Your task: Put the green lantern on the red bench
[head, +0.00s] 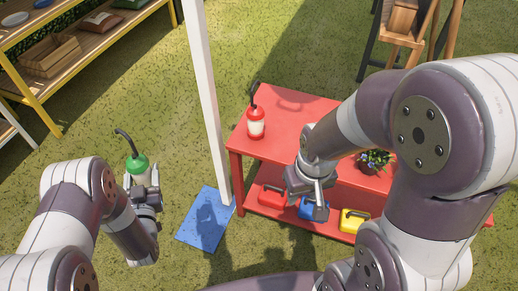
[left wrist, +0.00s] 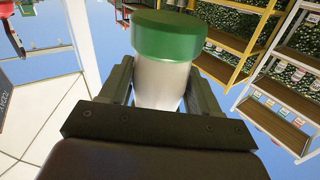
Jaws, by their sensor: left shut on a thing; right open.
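The green lantern (head: 138,165) has a green cap, a pale body and a dark curved handle. My left gripper (head: 146,192) is shut on it and holds it left of the white post, apart from the bench. The red bench (head: 284,122) stands right of the post and has a lower shelf. My right gripper (head: 312,200) is open and empty over the bench's front edge, and my right arm hides part of the bench's right side.
A red lantern (head: 256,122) stands on the bench top at the left. A flower pot (head: 374,161) is at the right. Red, blue and yellow (head: 353,221) boxes sit on the lower shelf.

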